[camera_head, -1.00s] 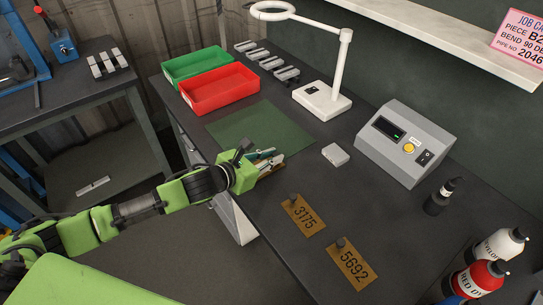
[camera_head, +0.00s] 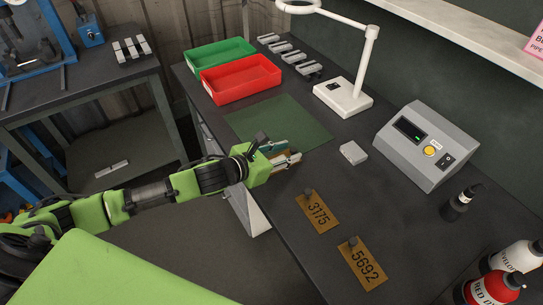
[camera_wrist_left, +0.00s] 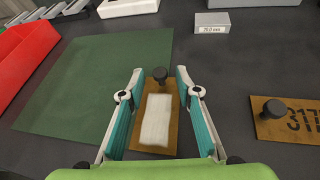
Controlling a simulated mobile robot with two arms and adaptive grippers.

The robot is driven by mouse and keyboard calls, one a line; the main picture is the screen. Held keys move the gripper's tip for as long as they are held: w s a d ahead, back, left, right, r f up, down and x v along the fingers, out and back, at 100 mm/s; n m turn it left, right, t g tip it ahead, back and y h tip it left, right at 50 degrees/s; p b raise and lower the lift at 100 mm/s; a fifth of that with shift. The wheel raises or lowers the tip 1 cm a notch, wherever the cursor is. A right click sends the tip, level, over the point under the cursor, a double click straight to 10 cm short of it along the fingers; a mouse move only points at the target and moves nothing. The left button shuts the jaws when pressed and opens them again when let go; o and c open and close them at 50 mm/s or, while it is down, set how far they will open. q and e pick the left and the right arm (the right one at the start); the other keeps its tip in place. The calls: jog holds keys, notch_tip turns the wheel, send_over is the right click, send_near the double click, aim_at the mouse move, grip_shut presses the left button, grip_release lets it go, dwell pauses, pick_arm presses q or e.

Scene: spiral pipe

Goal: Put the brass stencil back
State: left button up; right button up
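In the left wrist view a brass stencil (camera_wrist_left: 172,137) with a black knob (camera_wrist_left: 160,74) lies between the teal-padded fingers of my left gripper (camera_wrist_left: 160,100). A white rectangle (camera_wrist_left: 157,120) covers its middle, and I see no number. The fingers are apart, one on each side, and I see no clear contact. In the head view my left gripper (camera_head: 290,158) is low over the bench beside the green mat (camera_head: 280,122) and mostly hides this stencil. Two more brass stencils, marked 3175 (camera_head: 318,215) and 5692 (camera_head: 366,268), lie nearer. My right gripper is not in view.
A small grey block (camera_head: 353,152) lies beyond the gripper. A grey control box (camera_head: 412,148), a white lamp base (camera_head: 343,97), bottles (camera_head: 495,290) and red (camera_head: 240,80) and green (camera_head: 220,61) trays stand on the bench.

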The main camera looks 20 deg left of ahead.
pick_arm(q)
jog(key=b+v, duration=0.1)
jog(key=v, duration=0.8)
jog(key=shift+s+a, duration=0.25)
jog(key=shift+s, duration=0.05)
jog(key=shift+s+a+r+b, duration=0.2)
jog(key=shift+s+r+b, duration=0.15)
jog(key=shift+s, duration=0.1)
